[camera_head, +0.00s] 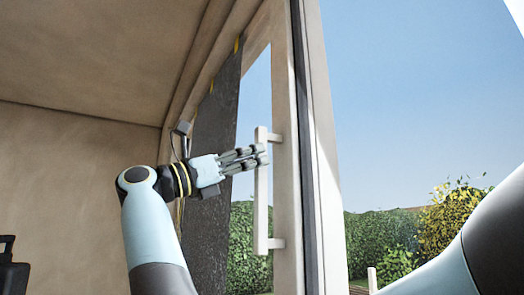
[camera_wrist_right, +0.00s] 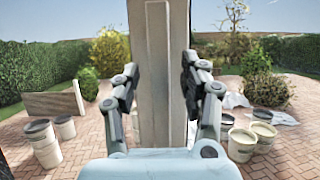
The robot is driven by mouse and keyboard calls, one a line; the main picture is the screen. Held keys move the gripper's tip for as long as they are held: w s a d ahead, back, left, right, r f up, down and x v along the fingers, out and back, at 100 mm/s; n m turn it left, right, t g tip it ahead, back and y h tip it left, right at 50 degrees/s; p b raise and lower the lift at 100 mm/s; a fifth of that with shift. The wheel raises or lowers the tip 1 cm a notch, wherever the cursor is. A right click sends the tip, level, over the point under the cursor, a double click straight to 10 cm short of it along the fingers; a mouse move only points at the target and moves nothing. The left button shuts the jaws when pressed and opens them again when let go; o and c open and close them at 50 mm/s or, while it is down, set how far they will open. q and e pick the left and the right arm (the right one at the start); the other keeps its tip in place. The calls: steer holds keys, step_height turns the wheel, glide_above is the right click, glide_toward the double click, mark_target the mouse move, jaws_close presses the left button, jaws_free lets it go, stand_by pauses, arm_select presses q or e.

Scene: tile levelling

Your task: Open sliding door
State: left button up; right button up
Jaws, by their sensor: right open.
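The sliding door (camera_head: 287,200) has a pale wooden frame around glass. A long upright pale bar handle (camera_head: 262,205) stands off its frame on two short mounts. My right gripper (camera_head: 262,155) is open at the upper half of the handle, its fingertips overlapping the bar in the head view. In the right wrist view, the pale upright handle (camera_wrist_right: 157,70) and the wider door frame behind it appear between the two spread fingers (camera_wrist_right: 163,92). I cannot tell whether a finger touches the handle. My left gripper is not in view.
A dark rough panel (camera_head: 213,120) hangs beside the door, near my right wrist. Beige wall (camera_head: 75,160) fills the left. Outside, the right wrist view shows brick paving (camera_wrist_right: 90,145), several buckets (camera_wrist_right: 242,145), and hedges (camera_wrist_right: 35,75).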

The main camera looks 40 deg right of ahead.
steer(key=shift+x, duration=1.5)
steer(key=shift+w, duration=0.1)
jaws_close()
